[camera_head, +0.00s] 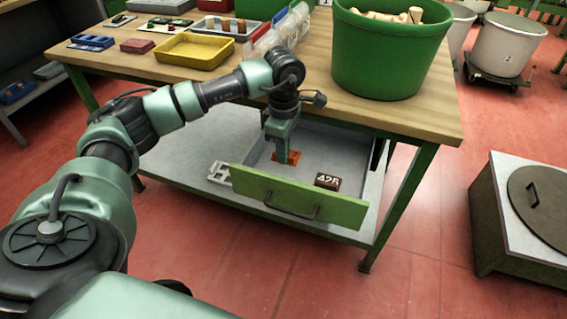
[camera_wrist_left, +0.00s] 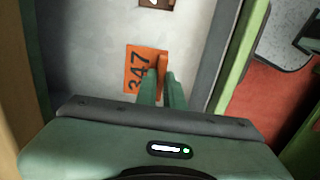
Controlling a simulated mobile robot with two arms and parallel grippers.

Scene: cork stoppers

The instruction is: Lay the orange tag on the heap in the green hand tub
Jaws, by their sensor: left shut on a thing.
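The orange tag (camera_wrist_left: 135,72), marked 347, lies at the drawer floor with a raised orange fin. My left gripper (camera_wrist_left: 164,92) reaches down into the open drawer and is shut on the tag's fin. In the head view the tag (camera_head: 293,159) shows partly below my left gripper (camera_head: 282,150). The green hand tub (camera_head: 390,52) stands on the workbench at the right, above and behind the drawer. A heap of corks (camera_head: 400,16) shows at its rim; most of the heap is hidden by the wall. My right gripper is not in view.
The drawer (camera_head: 298,200) is pulled out below the bench top (camera_head: 330,95). A dark brown tag (camera_head: 327,181) lies inside it. A yellow tray (camera_head: 195,51) and clear bins (camera_head: 280,32) stand on the bench left of the tub. A lidded box (camera_head: 520,220) stands at the right.

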